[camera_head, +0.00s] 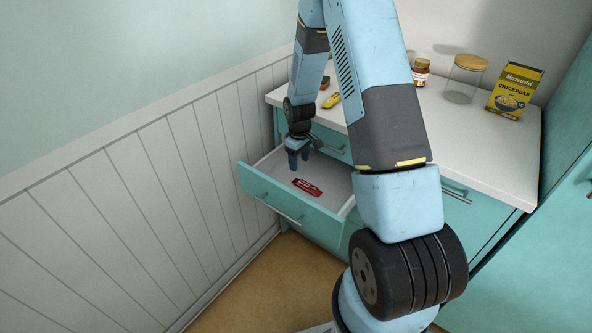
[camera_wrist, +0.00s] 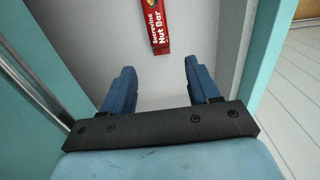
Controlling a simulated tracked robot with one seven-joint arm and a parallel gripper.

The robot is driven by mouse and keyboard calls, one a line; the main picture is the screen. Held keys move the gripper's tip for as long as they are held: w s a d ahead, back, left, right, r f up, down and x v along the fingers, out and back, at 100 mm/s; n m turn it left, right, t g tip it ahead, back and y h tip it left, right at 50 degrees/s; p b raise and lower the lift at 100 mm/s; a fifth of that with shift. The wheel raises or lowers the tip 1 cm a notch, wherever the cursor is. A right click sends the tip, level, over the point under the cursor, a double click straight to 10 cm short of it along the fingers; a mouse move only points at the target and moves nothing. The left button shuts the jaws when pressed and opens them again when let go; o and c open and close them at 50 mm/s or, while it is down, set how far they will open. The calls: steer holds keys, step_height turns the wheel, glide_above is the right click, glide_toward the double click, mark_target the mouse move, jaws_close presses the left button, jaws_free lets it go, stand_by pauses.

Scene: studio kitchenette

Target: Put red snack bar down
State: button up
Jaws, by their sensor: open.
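The red snack bar (camera_head: 307,187) lies flat on the floor of the open teal drawer (camera_head: 272,201). In the wrist view the red snack bar (camera_wrist: 156,24) shows at the top, its upper end cut off, with "Nut Bar" on its wrapper. My gripper (camera_head: 298,160) hangs over the drawer, to the left of and behind the bar in the head view. In the wrist view my gripper (camera_wrist: 160,82) has its two blue fingers wide apart with nothing between them. The bar lies beyond the fingertips, apart from them.
The white counter (camera_head: 470,143) above the drawer holds a yellow chickpea box (camera_head: 515,91), a glass jar with a wooden lid (camera_head: 463,80), a small red-brown jar (camera_head: 420,72) and a yellow item (camera_head: 331,100). A panelled wall (camera_head: 150,180) stands close at left.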

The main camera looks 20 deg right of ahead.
steer(key=s+r+m+t, duration=0.1)
steer(key=s+r, duration=0.2)
steer(key=r, duration=0.7)
steer(key=s+r+m+t, duration=0.1)
steer(key=s+r, duration=0.3)
steer(key=r, duration=0.6)
steer(key=s+r+m+t, duration=0.1)
steer(key=s+r, duration=0.2)
steer(key=r, duration=0.7)
steer(key=s+r+m+t, duration=0.1)
steer(key=s+r+m, duration=0.1)
steer(key=s+r, duration=0.4)
steer(key=s+r+m+t, duration=0.1)
steer(key=s+r, duration=0.5)
steer(key=s, duration=1)
steer(key=shift+a+r+m+t, duration=0.15)
steer(key=shift+a+m+t, duration=0.2)
steer(key=shift+m, duration=0.25)
